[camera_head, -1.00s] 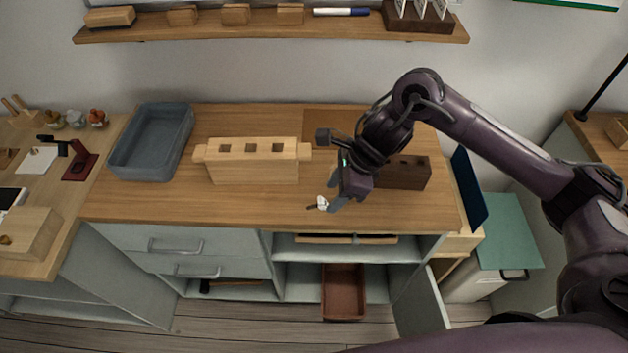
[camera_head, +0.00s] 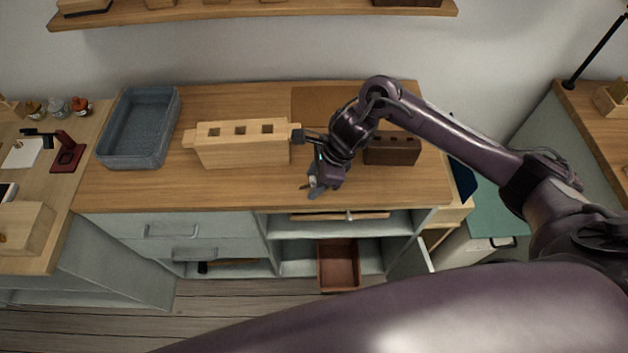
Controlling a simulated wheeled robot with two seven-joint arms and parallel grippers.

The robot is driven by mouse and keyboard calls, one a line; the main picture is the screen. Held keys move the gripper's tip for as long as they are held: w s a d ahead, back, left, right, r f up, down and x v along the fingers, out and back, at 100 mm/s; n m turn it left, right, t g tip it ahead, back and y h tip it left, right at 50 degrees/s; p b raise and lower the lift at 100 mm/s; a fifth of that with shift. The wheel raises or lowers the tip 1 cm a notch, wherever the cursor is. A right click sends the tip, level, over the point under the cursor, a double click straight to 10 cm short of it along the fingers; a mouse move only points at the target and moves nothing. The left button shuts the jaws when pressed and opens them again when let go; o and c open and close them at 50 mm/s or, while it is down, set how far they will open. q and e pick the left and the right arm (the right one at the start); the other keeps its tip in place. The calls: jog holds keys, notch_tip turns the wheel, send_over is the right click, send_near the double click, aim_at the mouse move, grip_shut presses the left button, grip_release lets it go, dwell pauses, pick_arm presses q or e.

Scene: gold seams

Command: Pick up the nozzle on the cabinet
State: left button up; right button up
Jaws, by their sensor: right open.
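The cabinet (camera_head: 120,190) has a wooden top and grey drawers and shelves below. My right gripper (camera_head: 313,187) is open, low over the front edge of the cabinet top, right of centre. A small nozzle (camera_head: 305,187) shows only as a brownish tip at the left side of its fingers; the rest is hidden by the gripper. I cannot tell whether the fingers touch it. My left gripper is not in view.
A light wooden block with square holes (camera_head: 245,152) stands left of the gripper, and a dark block with holes (camera_head: 392,152) stands right. A grey-blue bin (camera_head: 112,158) is at the left. The front-middle top is clear.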

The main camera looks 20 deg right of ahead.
grip_shut()
